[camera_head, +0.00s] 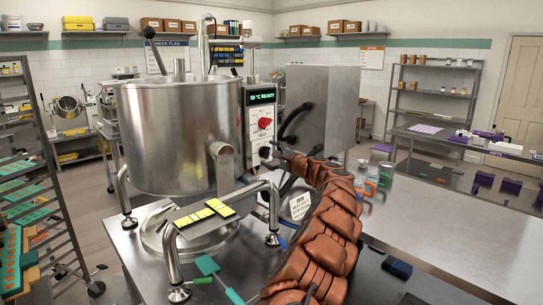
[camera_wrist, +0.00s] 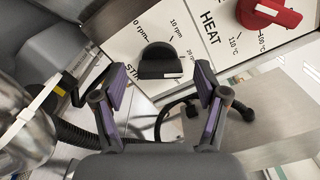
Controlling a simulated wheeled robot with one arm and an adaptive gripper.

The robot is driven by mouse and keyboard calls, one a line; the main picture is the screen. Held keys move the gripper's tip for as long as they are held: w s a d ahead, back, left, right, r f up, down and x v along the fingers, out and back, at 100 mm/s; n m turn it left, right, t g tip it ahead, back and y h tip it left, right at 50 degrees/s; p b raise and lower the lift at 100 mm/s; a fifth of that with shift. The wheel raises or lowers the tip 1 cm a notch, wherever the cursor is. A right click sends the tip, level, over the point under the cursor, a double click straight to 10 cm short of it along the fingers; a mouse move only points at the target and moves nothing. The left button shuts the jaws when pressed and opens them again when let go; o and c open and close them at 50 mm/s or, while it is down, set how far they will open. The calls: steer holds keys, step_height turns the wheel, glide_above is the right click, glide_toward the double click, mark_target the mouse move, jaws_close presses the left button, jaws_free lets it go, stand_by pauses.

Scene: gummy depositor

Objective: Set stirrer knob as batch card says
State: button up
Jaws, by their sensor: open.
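The black stirrer knob (camera_wrist: 160,58) sits on a white plate with the start of a STIR label and rpm marks, 10 rpm legible. A pale strip shows on its flat lower edge; which mark it points to I cannot tell. In the head view the knob (camera_head: 264,153) is low on the control panel (camera_head: 258,108), under a red heat knob (camera_head: 265,123). My gripper (camera_wrist: 160,82) is open, its purple-padded fingers either side of the knob in the wrist view, apart from it. A small printed card (camera_head: 299,206) stands on the bench, its text too small to read.
The steel kettle (camera_head: 175,135) stands left of the panel; its display reads about 59 °C READY. Black cables (camera_wrist: 180,110) hang near my fingers. The bench (camera_head: 430,225) is clear at right.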

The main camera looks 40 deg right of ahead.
steer(key=shift+s, duration=0.1)
steer(key=s, duration=1.1)
steer(key=shift+s+a, duration=0.15)
steer(key=shift+s, duration=0.25)
stand_by(0.4)
